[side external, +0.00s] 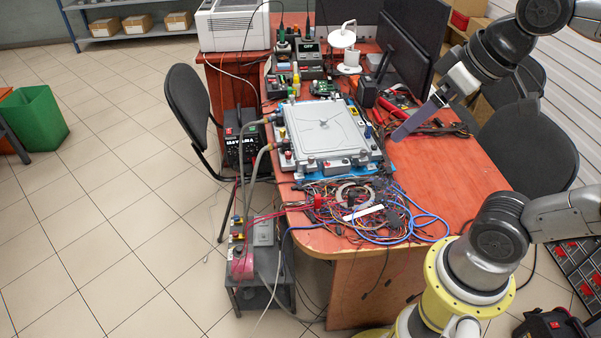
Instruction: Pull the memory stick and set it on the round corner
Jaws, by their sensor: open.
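My gripper (416,122) hangs over the right side of the red-orange table (455,165), tilted down to the left. It is open, and I see nothing held in it, though its jaws are small here. Its tip is to the right of a flat grey-white unit (325,128) with connectors along its edges. I cannot pick out the memory stick at this size. The table's front left corner (303,240) is rounded, below a heap of coloured wires.
The tangled wires (385,222) cover the table's front. Red-handled tools (393,108) lie near my gripper. Dark monitors (405,55) stand behind. Hoses (247,165) run off the left edge. Bare tabletop shows at right. A black chair (530,145) stands at right.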

